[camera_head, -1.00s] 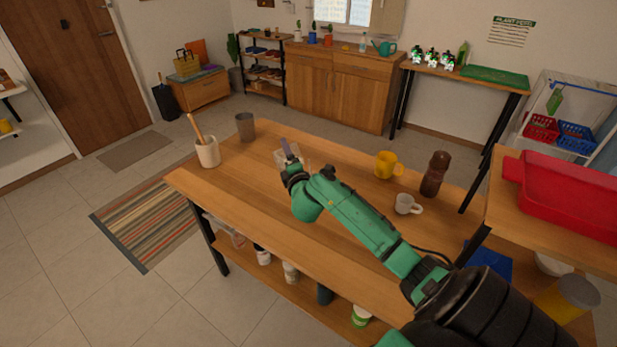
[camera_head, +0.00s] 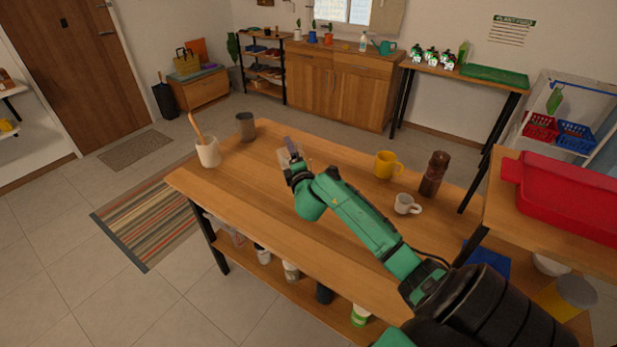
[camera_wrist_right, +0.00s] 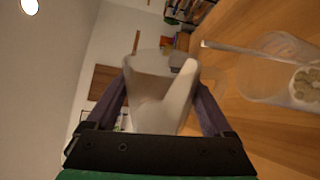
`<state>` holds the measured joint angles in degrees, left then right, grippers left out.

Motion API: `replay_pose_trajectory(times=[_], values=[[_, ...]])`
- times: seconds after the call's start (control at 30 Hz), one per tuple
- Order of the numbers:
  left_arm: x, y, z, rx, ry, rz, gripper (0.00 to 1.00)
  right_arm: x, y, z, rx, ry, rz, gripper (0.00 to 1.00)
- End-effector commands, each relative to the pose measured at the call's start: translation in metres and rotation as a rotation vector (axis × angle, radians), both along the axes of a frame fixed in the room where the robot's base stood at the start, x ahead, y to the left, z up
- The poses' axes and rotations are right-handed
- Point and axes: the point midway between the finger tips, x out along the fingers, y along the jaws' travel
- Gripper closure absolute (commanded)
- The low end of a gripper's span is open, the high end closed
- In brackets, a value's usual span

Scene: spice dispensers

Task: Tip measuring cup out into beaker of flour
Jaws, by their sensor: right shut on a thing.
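My right gripper (camera_wrist_right: 160,105) is shut on a translucent, greyish measuring cup (camera_wrist_right: 147,72). A white wedge-shaped patch shows on or in the cup; I cannot tell whether it is contents or part of the cup. A clear beaker (camera_wrist_right: 262,80) is beside it at the right of the wrist view, with pale matter at its base and a thin pale rod near it. In the head view my right gripper (camera_head: 291,150) is over the far part of the table, largely hiding the clear vessels there. My left gripper is not in view.
On the wooden table (camera_head: 240,205) stand a white crock with a wooden spoon (camera_head: 208,152), a grey tumbler (camera_head: 245,127), a yellow mug (camera_head: 386,165), a white mug (camera_head: 405,204) and a brown shaker (camera_head: 434,174). The table's near left part is clear.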

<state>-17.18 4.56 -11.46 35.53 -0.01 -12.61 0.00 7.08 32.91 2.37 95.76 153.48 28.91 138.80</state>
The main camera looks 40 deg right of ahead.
Motion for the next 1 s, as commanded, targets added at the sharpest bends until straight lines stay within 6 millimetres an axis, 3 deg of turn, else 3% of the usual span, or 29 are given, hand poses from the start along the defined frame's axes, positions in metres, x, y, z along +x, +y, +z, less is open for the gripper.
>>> replay_pose_trajectory(times=[1.0], values=[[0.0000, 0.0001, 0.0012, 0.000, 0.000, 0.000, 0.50, -0.0016, -0.0037, -0.0040, 0.084, -0.036, -0.001, 0.81]])
